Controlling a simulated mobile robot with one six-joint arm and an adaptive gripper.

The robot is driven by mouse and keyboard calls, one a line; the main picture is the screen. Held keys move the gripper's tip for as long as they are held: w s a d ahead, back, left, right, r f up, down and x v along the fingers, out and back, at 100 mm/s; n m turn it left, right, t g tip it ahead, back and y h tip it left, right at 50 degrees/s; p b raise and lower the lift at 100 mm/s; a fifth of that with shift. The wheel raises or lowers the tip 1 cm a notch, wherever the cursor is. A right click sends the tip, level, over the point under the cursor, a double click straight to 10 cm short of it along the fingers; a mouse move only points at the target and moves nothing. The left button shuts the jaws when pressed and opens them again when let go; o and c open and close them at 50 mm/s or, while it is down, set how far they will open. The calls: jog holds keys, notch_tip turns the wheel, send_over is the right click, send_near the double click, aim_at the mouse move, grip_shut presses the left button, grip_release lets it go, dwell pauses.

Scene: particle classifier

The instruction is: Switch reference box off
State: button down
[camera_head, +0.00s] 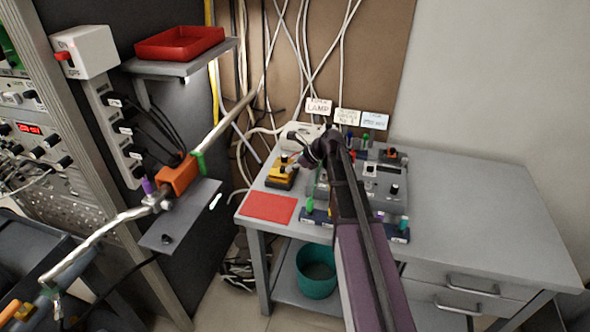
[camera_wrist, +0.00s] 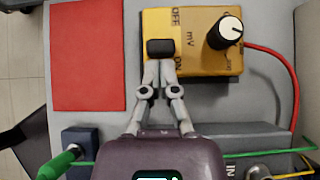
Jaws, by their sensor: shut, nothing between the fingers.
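The reference box is a yellow box (camera_wrist: 190,70) marked OFF, mV and ON in the wrist view. It carries a black switch (camera_wrist: 160,48) at its left and a round black knob (camera_wrist: 226,32) at its right. OFF is printed at the top and ON at the bottom. My gripper (camera_wrist: 160,66) is shut and empty, its fingertips at the lower edge of the switch. I cannot tell whether they touch it. In the head view the yellow box (camera_head: 279,182) stands on the grey table, with my arm reaching over from the right.
A red mat (camera_wrist: 87,55) lies left of the box. A red cable (camera_wrist: 285,62) runs from its right side. A grey device (camera_head: 382,182) and labelled cards (camera_head: 347,117) stand nearby. The table's right side (camera_head: 480,210) is clear. A teal bin (camera_head: 317,283) stands below.

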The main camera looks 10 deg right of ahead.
dwell(0.3)
jog(key=shift+w+a, duration=0.35)
jog(key=shift+a, duration=0.25)
jog(key=shift+w+a, duration=0.35)
jog(key=shift+a, duration=0.25)
jog(key=shift+s+d, duration=0.1)
jog(key=shift+d, duration=0.1)
jog(key=shift+s+d, duration=0.35)
jog(key=shift+d, duration=0.15)
jog(key=shift+s+d, duration=0.3)
jog(key=shift+d, duration=0.2)
jog(key=shift+s+d, duration=0.25)
jog(key=shift+d, duration=0.2)
jog(key=p+v, duration=0.6)
jog(key=v, duration=0.2)
jog(key=shift+d, duration=0.1)
jog(key=shift+p+v, duration=0.55)
jog(key=shift+v, duration=0.45)
